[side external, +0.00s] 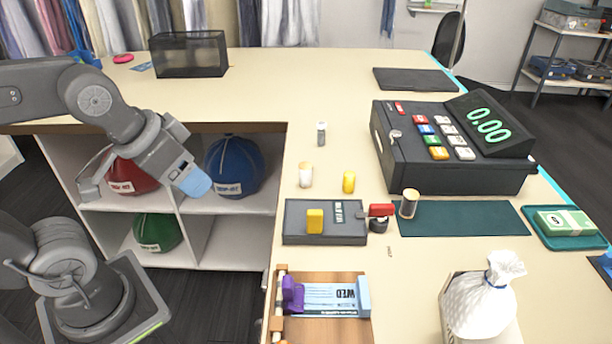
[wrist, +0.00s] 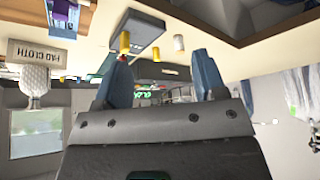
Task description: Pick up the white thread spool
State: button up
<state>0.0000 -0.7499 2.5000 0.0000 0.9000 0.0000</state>
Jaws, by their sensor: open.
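A small white spool (side external: 306,174) stands upright on the cream counter in the side view, left of a yellow spool (side external: 349,181). A pale upright cylinder in the wrist view (wrist: 179,43) looks like the white spool. My gripper (side external: 193,180) is left of the counter, in front of the cap shelves and well away from the spool. Its blue fingertips are apart and empty in the wrist view (wrist: 161,75). A smaller grey-white cylinder (side external: 321,133) stands behind the white spool.
A dark grey box (side external: 298,225) with a yellow block is in front of the spools. A cash register (side external: 440,145) is at right.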

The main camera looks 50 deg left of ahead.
jog(key=w+a+r+n+g, duration=0.1)
jog(key=w+r+n+g, duration=0.25)
jog(key=w+n, duration=0.7)
jog(key=n+g, duration=0.2)
jog(key=n, duration=0.5)
send_near(305, 165)
notch_tip(305, 165, down, 13)
jog(key=shift+d+r, duration=0.1)
jog(key=shift+r, duration=0.1)
jog(key=c, duration=1)
jog(key=shift+r, duration=0.1)
